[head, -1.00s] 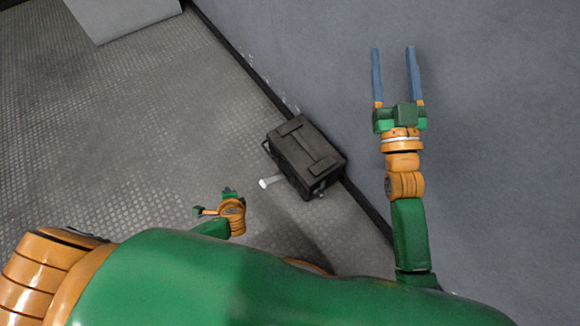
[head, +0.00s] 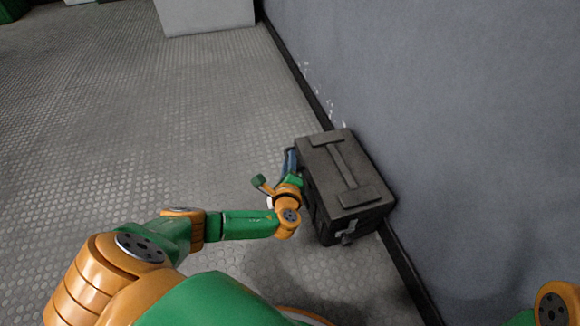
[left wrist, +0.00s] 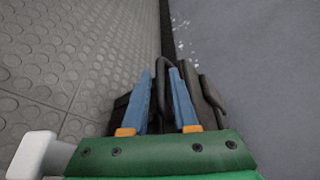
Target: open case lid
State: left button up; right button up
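The case (head: 345,180) is dark, box-shaped and upright on the floor against the wall. Its lid (head: 347,172) is shut, with a raised strap-like bar across it and a latch (head: 347,232) on the near end. My left gripper (head: 291,158) is low beside the case's left side; the case partly hides its fingers. In the left wrist view, its two blue fingers (left wrist: 162,75) stand apart, with a dark looped handle (left wrist: 166,68) between and beyond them. I cannot tell whether they touch it. My right gripper is out of view; only part of that arm shows at bottom right.
The grey wall (head: 450,120) rises directly right of the case, with a dark skirting along its foot. A pale block (head: 205,15) stands at the far end. A white piece (left wrist: 40,155) shows at lower left in the wrist view. The textured floor (head: 120,120) to the left is clear.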

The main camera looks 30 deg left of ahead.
pick_arm(q)
grip_shut()
dwell(1.4)
